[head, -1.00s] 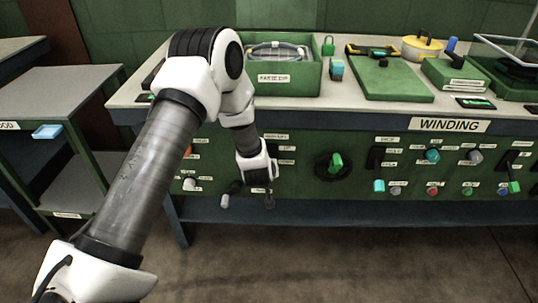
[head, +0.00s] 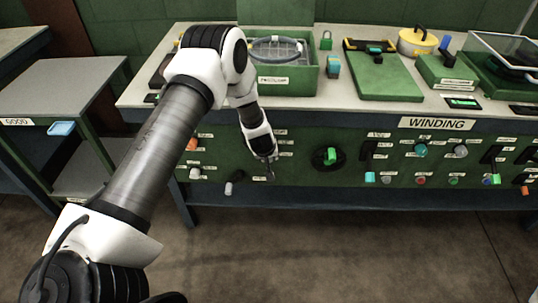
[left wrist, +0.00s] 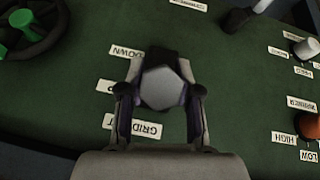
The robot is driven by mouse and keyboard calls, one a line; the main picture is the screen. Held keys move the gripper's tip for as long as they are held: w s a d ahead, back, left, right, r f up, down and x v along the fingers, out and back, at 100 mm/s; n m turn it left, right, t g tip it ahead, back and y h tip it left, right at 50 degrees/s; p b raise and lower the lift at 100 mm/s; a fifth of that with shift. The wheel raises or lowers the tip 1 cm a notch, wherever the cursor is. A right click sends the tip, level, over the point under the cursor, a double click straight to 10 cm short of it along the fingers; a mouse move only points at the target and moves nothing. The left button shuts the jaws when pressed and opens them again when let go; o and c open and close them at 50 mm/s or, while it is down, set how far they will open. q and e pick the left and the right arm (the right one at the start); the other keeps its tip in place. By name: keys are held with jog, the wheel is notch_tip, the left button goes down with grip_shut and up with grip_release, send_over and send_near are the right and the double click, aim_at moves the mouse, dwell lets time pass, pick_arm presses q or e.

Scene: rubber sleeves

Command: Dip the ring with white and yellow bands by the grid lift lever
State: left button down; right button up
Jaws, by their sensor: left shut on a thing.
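My left gripper (head: 270,172) is low at the front panel of the bench. In the left wrist view my left gripper (left wrist: 160,108) is shut on the grey faceted knob of the grid lift lever (left wrist: 160,87). Labels reading "DOWN" and "GRID" lie beside the knob; the finger pads cover its sides. In the head view the gripper hides most of this lever. A pale grey ring (head: 276,41) lies at the top of the green open box (head: 285,82), partly behind my arm. Its band colours are too small to tell. My right gripper is not in view.
A green handwheel (head: 328,157) is right of the gripper, and a grey-tipped lever (head: 229,188) is left of it. An orange knob (left wrist: 308,125) shows in the wrist view. A yellow pot (head: 417,42) and green blocks stand on the bench.

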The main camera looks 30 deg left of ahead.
pick_arm(q)
jog(key=c, duration=0.8)
grip_release()
jog(key=v, duration=1.2)
